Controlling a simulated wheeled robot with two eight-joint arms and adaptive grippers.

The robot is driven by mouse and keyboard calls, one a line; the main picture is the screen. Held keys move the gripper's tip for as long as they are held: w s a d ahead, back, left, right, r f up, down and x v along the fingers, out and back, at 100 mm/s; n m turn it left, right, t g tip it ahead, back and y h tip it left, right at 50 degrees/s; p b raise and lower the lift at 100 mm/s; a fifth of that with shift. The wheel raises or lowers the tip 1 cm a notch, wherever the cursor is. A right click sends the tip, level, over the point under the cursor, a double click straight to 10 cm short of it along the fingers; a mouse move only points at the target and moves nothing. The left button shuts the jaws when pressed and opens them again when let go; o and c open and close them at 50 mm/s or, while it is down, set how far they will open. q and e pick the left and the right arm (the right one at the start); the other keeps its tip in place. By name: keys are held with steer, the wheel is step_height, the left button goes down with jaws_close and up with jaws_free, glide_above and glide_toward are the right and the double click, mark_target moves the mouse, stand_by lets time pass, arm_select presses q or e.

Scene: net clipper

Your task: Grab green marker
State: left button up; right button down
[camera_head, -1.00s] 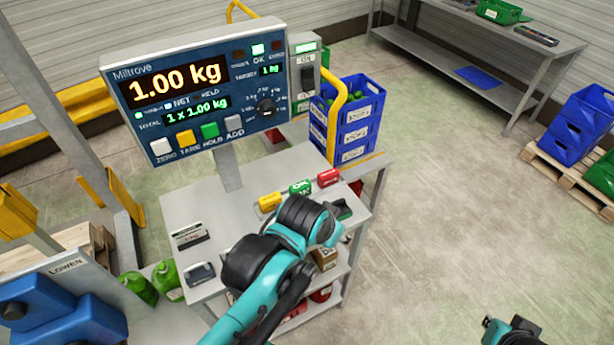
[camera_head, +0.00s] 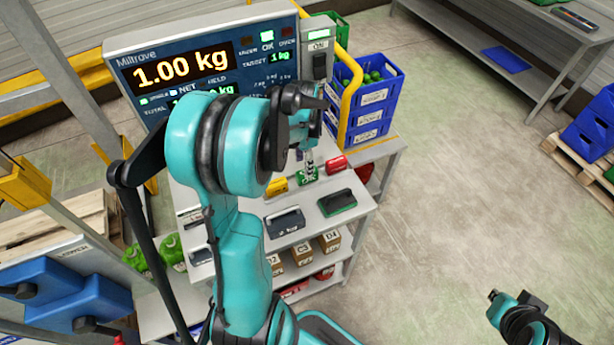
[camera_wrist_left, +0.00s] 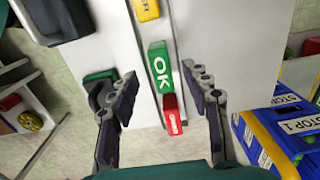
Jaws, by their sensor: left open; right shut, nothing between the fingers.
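The green marker (camera_head: 307,173), a small block lettered OK, lies on the grey bench top between a yellow marker (camera_head: 277,187) and a red marker (camera_head: 336,163). My left gripper (camera_head: 308,158) is open and points down over it; the gap between them is hard to judge. In the left wrist view the green marker (camera_wrist_left: 159,68) shows between the spread fingertips of my left gripper (camera_wrist_left: 160,74), with the red marker (camera_wrist_left: 172,116) nearer the finger bases. My right gripper (camera_head: 494,296) is shut and empty at the lower right, away from the bench.
A scale display (camera_head: 190,75) reading 1.00 kg stands behind the bench, partly hidden by my left arm. Blue crates (camera_head: 370,100) and a yellow rail (camera_head: 350,85) are just right of it. A black weight (camera_head: 285,222) and a green-based block (camera_head: 337,203) lie in front.

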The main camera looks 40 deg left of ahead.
arm_select(q)
steer(key=f, duration=0.1)
steer(key=f+b, duration=0.1)
steer(key=f, duration=0.1)
steer(key=w+f, duration=0.1)
steer(key=shift+d+f+b, duration=0.25)
steer(key=shift+f+b, duration=0.05)
steer(key=shift+b, duration=0.05)
steer(key=shift+f, duration=0.45)
steer(key=shift+r, duration=0.1)
jaws_close()
